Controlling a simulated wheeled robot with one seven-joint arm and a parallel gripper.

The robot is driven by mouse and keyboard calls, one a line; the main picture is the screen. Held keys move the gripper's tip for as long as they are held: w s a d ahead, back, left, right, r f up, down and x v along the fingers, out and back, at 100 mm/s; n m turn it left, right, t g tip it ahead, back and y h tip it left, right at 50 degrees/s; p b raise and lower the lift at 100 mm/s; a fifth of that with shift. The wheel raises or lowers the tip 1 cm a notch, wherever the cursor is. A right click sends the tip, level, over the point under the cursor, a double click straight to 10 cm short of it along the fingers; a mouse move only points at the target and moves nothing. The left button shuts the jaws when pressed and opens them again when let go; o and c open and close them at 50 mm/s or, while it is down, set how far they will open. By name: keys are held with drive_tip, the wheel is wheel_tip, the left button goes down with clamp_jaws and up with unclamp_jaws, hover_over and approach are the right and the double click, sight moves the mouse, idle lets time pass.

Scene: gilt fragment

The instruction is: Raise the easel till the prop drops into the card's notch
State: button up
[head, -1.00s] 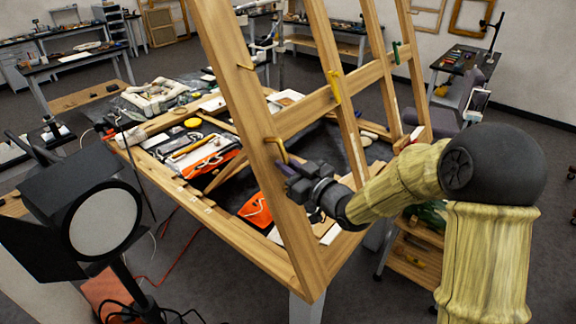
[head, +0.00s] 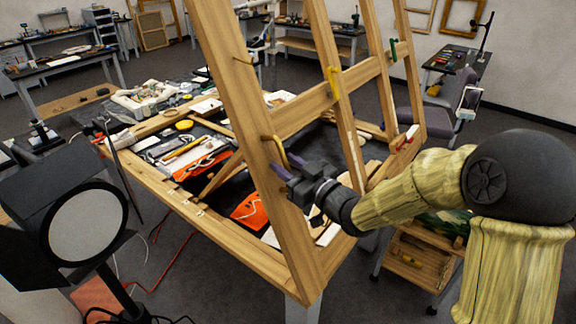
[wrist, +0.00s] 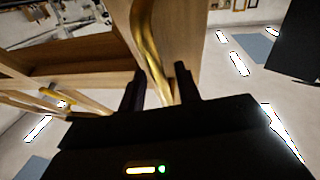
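The easel (head: 334,104) is a wooden frame with several uprights, raised steeply over a low wooden bed frame (head: 262,258). A curved brass handle (head: 276,146) sits on its near upright and also shows in the wrist view (wrist: 149,45). My gripper (head: 287,178) is at this handle. In the wrist view my gripper's two dark fingers (wrist: 158,88) stand narrowly apart with the handle between them; they look closed on it, though the contact is partly hidden. A slanted wooden bar (head: 219,178), seemingly the prop, hangs beneath the easel. I cannot make out a notched card.
A lamp (head: 86,222) stands at the front left, with red cables on the floor. Tools, an orange bag (head: 250,207) and a yellow disc (head: 184,125) lie inside the bed. A red-and-white piece (head: 405,138) is at the easel's right side. A drawer cart (head: 418,260) stands below my arm.

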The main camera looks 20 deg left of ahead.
idle(0.3)
drive_tip(key=b+v, duration=0.5)
drive_tip(key=v, duration=1.2)
drive_tip(key=shift+s+b, duration=0.15)
drive_tip(key=shift+b, duration=0.2)
drive_tip(key=shift+d+f, duration=0.1)
drive_tip(key=shift+f, duration=0.05)
drive_tip(key=w+d+f+m+t+h, duration=0.1)
drive_tip(key=w+d+f+m+h, duration=0.25)
drive_tip(key=d+f+h, duration=0.2)
drive_tip(key=w+d+f+m+t+h, duration=0.2)
drive_tip(key=d+f+m+h, duration=0.25)
drive_tip(key=d+h, duration=0.2)
drive_tip(key=s+d+f+m+g+h, duration=0.2)
drive_tip(key=s+d+f+g, duration=0.2)
drive_tip(key=s, duration=0.3)
drive_tip(key=s+d+f+m+g+h, duration=0.2)
drive_tip(key=s+d+f+m+g, duration=0.1)
drive_tip(key=s+d+f+g, duration=0.1)
drive_tip(key=s+f+g, duration=0.1)
drive_tip(key=s, duration=0.1)
drive_tip(key=shift+s+d, duration=0.2)
drive_tip(key=shift+s, duration=0.2)
